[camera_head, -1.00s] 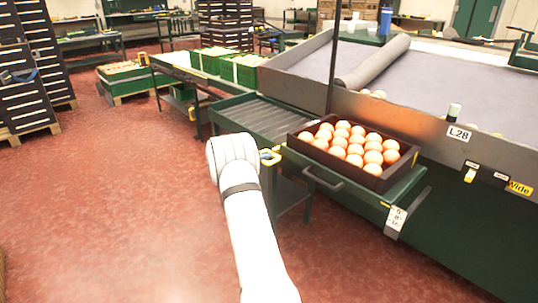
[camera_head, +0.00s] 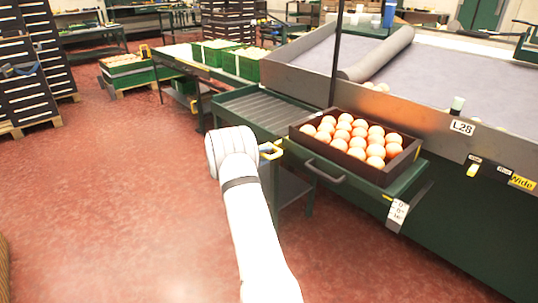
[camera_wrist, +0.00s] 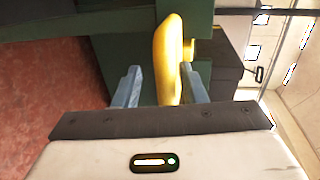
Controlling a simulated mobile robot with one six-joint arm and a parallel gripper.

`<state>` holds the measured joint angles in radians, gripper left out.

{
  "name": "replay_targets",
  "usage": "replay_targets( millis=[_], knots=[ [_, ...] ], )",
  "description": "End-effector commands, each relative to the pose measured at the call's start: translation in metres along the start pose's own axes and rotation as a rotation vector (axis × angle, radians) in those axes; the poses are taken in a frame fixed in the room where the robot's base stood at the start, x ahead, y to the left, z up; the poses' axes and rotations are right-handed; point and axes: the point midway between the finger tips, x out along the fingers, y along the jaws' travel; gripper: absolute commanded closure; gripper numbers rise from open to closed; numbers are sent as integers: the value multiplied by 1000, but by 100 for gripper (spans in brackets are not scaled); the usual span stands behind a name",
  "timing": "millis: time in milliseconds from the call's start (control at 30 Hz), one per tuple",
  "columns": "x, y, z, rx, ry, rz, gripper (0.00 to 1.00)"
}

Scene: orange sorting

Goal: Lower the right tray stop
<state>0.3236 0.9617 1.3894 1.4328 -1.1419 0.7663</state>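A yellow lever (camera_head: 271,151), which looks like a tray stop, sticks out at the left end of the green shelf that carries the orange tray. In the wrist view the lever (camera_wrist: 168,58) stands upright between the two grey-blue fingers of my gripper (camera_wrist: 161,88). The fingers are apart, with a clear gap on the left and the lever close to the right finger; contact there cannot be told. In the head view my white wrist hides the fingers. A dark tray (camera_head: 385,175) full of oranges sits on the shelf right of the lever.
A green roller table (camera_head: 262,113) lies behind the lever. A dark handle (camera_head: 323,171) projects from the shelf front. The grey-sided sorting bin labelled L28 (camera_head: 462,127) rises behind the tray. The red floor (camera_head: 110,200) at left is open.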

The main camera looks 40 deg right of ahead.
Motion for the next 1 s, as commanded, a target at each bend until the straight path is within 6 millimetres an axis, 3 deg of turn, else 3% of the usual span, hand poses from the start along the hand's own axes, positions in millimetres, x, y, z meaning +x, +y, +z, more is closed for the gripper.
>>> replay_targets(
  millis=[200,400,1000],
  knots=[
    [-40,-2,1,-2,-3,2,62],
    [-62,0,1,-2,-2,1,62],
    [-66,-1,2,-3,-5,2,62]
  ],
)
